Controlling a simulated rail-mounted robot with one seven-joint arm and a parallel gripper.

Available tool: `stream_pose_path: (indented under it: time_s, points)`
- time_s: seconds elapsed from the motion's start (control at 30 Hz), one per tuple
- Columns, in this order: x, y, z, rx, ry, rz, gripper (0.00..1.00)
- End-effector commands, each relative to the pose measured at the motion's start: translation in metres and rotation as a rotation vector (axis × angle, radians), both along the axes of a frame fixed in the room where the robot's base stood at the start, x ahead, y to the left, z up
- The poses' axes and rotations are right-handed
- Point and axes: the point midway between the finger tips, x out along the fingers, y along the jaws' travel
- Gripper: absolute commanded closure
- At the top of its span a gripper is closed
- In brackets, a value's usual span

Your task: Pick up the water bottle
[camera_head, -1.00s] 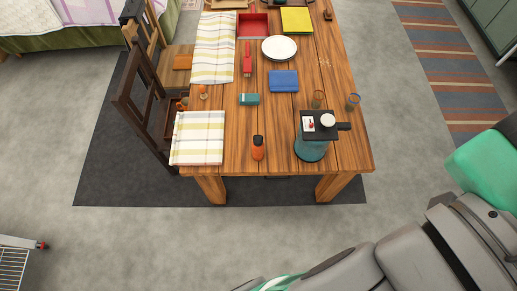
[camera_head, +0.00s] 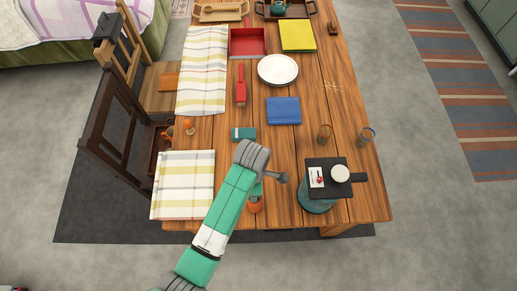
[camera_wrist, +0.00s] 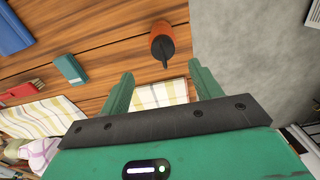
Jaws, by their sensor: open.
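The water bottle appears to be the orange bottle with a dark top (camera_wrist: 161,42), standing near the table's front edge. In the head view my arm covers most of it, and only its lower orange part (camera_head: 255,206) shows. In the wrist view it is just beyond my gripper (camera_wrist: 163,82), roughly in line with the gap between the two green fingers. The fingers are spread apart with nothing between them, and they do not appear to touch the bottle.
The wooden table (camera_head: 300,130) holds a teal box (camera_head: 243,134), a blue cloth or book (camera_head: 284,111), a plate (camera_head: 278,70) and two glasses. A dark board (camera_head: 335,190) rests on a round teal object (camera_head: 314,204) to the right. A checked cloth (camera_head: 183,185) lies left.

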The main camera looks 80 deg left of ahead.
Motion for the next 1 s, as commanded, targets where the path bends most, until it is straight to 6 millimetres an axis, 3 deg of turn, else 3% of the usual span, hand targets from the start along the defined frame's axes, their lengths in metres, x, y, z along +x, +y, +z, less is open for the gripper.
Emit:
stream_pose_path:
  time_s: [0.37, 0.67, 0.93, 1.0]
  points:
    - [0.001, 0.000, -0.026, 0.002, -0.003, -0.004, 0.36]
    - [0.000, -0.001, -0.072, 0.002, -0.003, -0.004, 0.36]
    - [0.001, -0.001, -0.076, 0.005, -0.004, -0.005, 0.36]
    - [0.001, -0.001, -0.076, 0.005, -0.004, -0.005, 0.50]
